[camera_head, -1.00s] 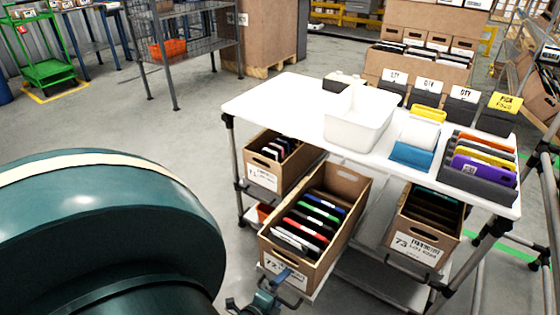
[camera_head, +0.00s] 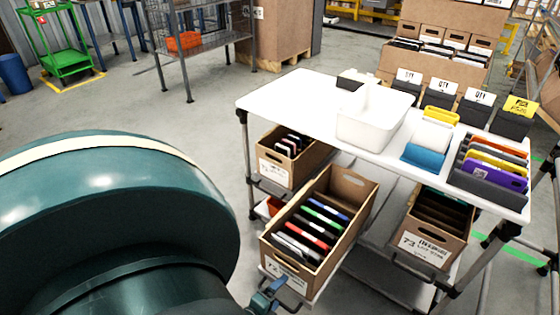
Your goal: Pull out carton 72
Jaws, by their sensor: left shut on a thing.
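Carton 72 (camera_head: 345,238) is a brown open-topped box in the middle of the lower shelf, its front end sticking out past the white table top. Several flat items in black, red, green and blue stand in it. Its front face carries a white label and a hand slot, partly hidden by my left gripper (camera_head: 272,290). My right gripper is not in view.
Carton 71 (camera_head: 273,168) stands to the left and carton 73 (camera_head: 422,243) to the right on the same cart. The white table top (camera_head: 275,97) holds a white bin (camera_head: 372,128) and file holders. A large teal part of my arm covers the lower left. Grey floor is open at the left.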

